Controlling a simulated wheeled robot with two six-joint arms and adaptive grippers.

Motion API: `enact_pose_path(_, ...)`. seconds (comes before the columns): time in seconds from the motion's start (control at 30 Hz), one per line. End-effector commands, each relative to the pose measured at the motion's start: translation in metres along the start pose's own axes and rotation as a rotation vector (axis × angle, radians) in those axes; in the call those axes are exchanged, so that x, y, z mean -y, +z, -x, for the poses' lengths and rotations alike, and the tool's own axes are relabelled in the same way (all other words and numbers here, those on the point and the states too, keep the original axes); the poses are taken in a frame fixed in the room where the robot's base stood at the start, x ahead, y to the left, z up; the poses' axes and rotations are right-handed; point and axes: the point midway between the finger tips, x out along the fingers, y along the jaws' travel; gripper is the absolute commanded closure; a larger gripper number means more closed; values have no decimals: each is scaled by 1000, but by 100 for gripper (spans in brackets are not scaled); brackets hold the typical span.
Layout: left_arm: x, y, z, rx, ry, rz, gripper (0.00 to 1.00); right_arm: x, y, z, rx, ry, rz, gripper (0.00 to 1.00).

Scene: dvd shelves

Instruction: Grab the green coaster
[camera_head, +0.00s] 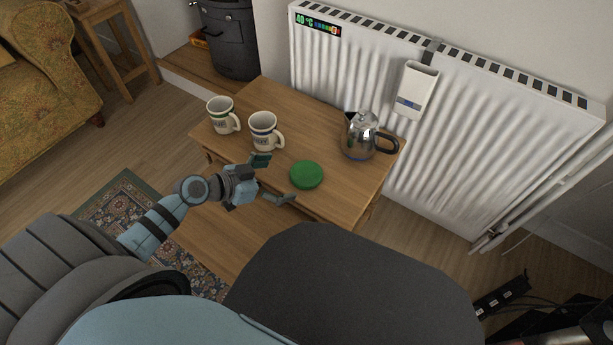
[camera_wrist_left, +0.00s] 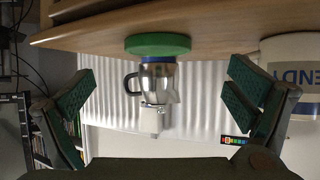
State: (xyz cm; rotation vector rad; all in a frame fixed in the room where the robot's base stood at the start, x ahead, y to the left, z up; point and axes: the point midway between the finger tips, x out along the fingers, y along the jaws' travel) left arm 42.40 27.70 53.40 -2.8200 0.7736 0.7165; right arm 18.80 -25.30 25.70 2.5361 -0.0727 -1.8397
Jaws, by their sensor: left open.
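The green coaster (camera_head: 306,174) is a round disc lying flat on the small wooden table (camera_head: 345,197), near its front edge. My left gripper (camera_head: 275,179) is open and empty at the table's front edge, just left of the coaster, its fingers pointing towards it. In the left wrist view, which is upside down, the coaster (camera_wrist_left: 157,45) shows edge-on ahead of the spread fingers (camera_wrist_left: 165,88), midway between them and apart from both. My right gripper is not in view.
Two white mugs, one (camera_head: 222,114) at the left and one (camera_head: 264,131) close behind my left gripper, stand on the table. A steel kettle (camera_head: 360,137) stands behind and right of the coaster. A white radiator (camera_head: 440,110) is behind the table.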

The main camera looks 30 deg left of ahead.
Motion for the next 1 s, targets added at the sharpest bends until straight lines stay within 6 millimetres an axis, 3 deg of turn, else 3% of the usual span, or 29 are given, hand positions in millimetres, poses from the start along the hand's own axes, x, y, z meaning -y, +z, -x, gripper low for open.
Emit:
enact_pose_path(0.4, -2, -2, -65, 1, -3, 3, 2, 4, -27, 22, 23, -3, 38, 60)
enact_pose_path(0.63, -2, -3, -67, 3, -3, 2, 3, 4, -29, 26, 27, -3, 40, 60)
enact_pose_path(0.93, -3, -2, -67, 5, 0, 5, 51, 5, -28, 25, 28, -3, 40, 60)
enact_pose_path(1.0, -4, -2, -68, 6, 2, 5, 56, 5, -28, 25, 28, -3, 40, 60)
